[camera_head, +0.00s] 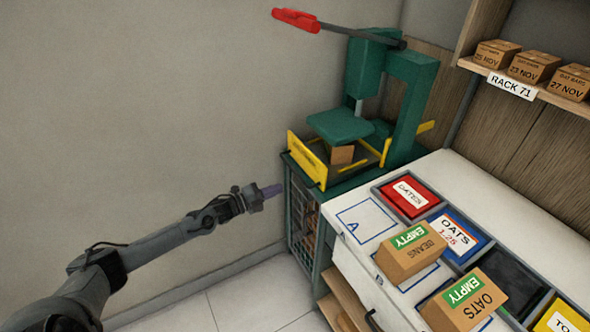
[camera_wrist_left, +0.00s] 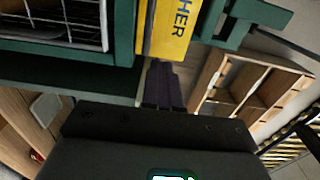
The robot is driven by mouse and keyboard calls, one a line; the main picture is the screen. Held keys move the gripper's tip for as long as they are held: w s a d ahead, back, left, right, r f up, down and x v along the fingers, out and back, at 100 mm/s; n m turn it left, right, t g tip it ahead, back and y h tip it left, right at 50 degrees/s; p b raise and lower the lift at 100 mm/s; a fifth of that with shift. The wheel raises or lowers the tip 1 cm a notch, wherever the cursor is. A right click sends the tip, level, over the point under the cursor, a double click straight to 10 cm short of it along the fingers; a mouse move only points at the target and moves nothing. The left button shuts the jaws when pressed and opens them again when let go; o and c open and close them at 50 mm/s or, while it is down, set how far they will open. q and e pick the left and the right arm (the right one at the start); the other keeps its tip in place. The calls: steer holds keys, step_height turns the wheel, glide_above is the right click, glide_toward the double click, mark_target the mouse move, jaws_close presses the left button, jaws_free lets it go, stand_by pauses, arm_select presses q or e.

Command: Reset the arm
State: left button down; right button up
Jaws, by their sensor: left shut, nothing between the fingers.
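My left arm reaches in from the lower left of the head view. Its gripper (camera_head: 270,190) is shut and empty, in the air to the left of the green press. In the left wrist view the two dark fingers (camera_wrist_left: 163,85) are together, just below a yellow lettered panel (camera_wrist_left: 172,28). The green press (camera_head: 408,95) stands at the back with its red-handled lever (camera_head: 296,19) raised to the left. A small brown block (camera_head: 342,154) sits under its plate, behind the yellow guard (camera_head: 307,160). My right gripper is not in view.
A white counter (camera_head: 480,195) right of the press holds a red dates tray (camera_head: 409,195), a blue oats tray (camera_head: 455,234) and cartons marked beans (camera_head: 411,254) and oats (camera_head: 465,303). A shelf with boxes (camera_head: 534,66) hangs above. Floor and wall space is clear around my left arm.

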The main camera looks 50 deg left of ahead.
arm_select(q)
steer(key=s+d+f+n, duration=0.1)
steer(key=s+d+f, duration=0.25)
steer(key=d, duration=0.25)
steer(key=s+d+f+n+g, duration=0.1)
steer(key=s+d+f, duration=0.1)
steer(key=d+f, duration=0.3)
steer(key=s+d+f+n, duration=0.2)
steer(key=s+d+f, duration=0.15)
steer(key=d, duration=0.25)
steer(key=s+d+r+n+g+y, duration=0.1)
steer(key=s+d+n+g, duration=0.2)
steer(key=d, duration=0.5)
steer(key=s+d+n+g+y, duration=0.1)
steer(key=s+d+n, duration=0.2)
steer(key=d+n, duration=0.35)
steer(key=s+d+r+n+g+y, duration=0.25)
steer(key=s+r+n+g, duration=0.3)
steer(key=s+g, duration=0.55)
step_height(320, 180, up, 36)
steer(key=s+t+p, duration=0.2)
steer(key=p, duration=3.3)
steer(key=shift+s+d+m+h+p, duration=0.15)
steer(key=shift+d+m+h+p, duration=0.15)
steer(key=shift+d+h+p, duration=0.15)
